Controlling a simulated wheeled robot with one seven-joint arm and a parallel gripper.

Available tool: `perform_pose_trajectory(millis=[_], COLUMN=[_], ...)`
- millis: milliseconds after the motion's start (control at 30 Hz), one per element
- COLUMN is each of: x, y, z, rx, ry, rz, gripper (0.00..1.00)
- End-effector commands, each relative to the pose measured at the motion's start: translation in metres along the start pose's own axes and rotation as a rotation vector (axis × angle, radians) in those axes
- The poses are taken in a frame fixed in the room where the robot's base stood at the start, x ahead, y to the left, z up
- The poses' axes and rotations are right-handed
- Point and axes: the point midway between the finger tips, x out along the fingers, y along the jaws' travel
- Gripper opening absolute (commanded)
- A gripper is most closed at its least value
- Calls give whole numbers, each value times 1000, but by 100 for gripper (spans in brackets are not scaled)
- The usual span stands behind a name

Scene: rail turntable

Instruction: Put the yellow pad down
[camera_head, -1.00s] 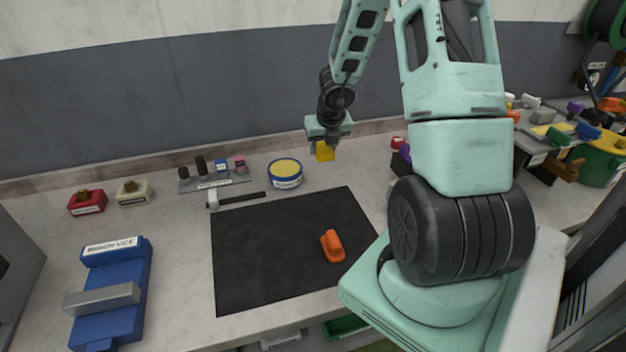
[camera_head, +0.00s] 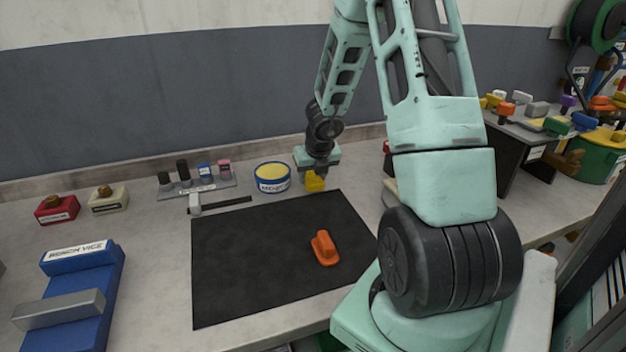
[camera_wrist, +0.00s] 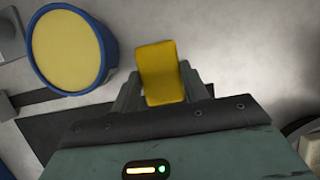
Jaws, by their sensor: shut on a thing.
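The yellow pad (camera_head: 315,181) is a small yellow block held at the end of my gripper (camera_head: 314,174). In the wrist view my gripper (camera_wrist: 168,88) is shut on the yellow pad (camera_wrist: 160,70), with a finger on each side of it. In the head view the pad is low over the bench, close to the far edge of the black mat (camera_head: 270,262). I cannot tell whether its underside touches the bench.
A round blue tin with a yellow top (camera_head: 272,178) stands just left of the pad, also in the wrist view (camera_wrist: 70,48). A hammer (camera_head: 196,204) lies left of the tin. A blue bench vice (camera_head: 75,290) is front left.

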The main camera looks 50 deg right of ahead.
Motion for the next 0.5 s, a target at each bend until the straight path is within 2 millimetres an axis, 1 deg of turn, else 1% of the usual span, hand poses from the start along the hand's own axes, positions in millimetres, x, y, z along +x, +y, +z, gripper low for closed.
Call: perform_pose_trajectory(millis=[133, 433, 467, 500], x=[-1, 8, 8, 7], y=[0, 0, 0, 0], z=[0, -3, -3, -3], rx=[0, 0, 0, 0], ry=[0, 0, 0, 0], rz=[0, -1, -1, -1], gripper=[23, 23, 47, 58])
